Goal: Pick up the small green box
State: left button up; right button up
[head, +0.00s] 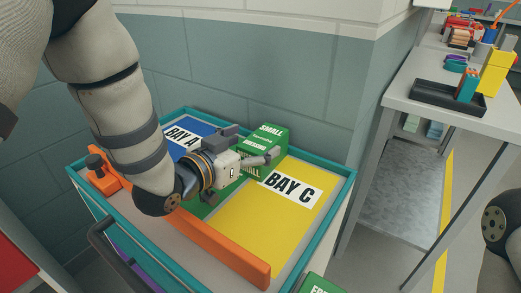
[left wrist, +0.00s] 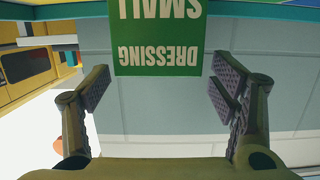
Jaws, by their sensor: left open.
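The small green box (head: 270,134), with white lettering reading "SMALL" and "DRESSING", stands upright at the back of the cart top, by the blue and yellow areas. My left gripper (head: 254,146) is open in front of it and hides part of its lower front. In the left wrist view, the green box (left wrist: 158,40) shows upside down at the top, between the lines of the two spread fingers of my left gripper (left wrist: 160,88). A clear gap shows on each side, and neither finger appears to touch it. My right gripper is not in view.
The cart has a raised teal rim (head: 335,190), an orange divider bar (head: 225,248), a blue "BAY A" area (head: 205,127) and a yellow "BAY C" area (head: 250,225). Another green box (head: 318,285) is cut off at the bottom. A grey table (head: 405,95) holds a black tray (head: 440,97).

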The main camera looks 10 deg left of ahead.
aim_at(258, 141)
pick_arm(q)
jog(key=x, duration=0.5)
jog(key=shift+f, duration=0.1)
jog(key=shift+s+a, duration=0.1)
jog(key=c, duration=1.4)
jog(key=shift+c, duration=0.2)
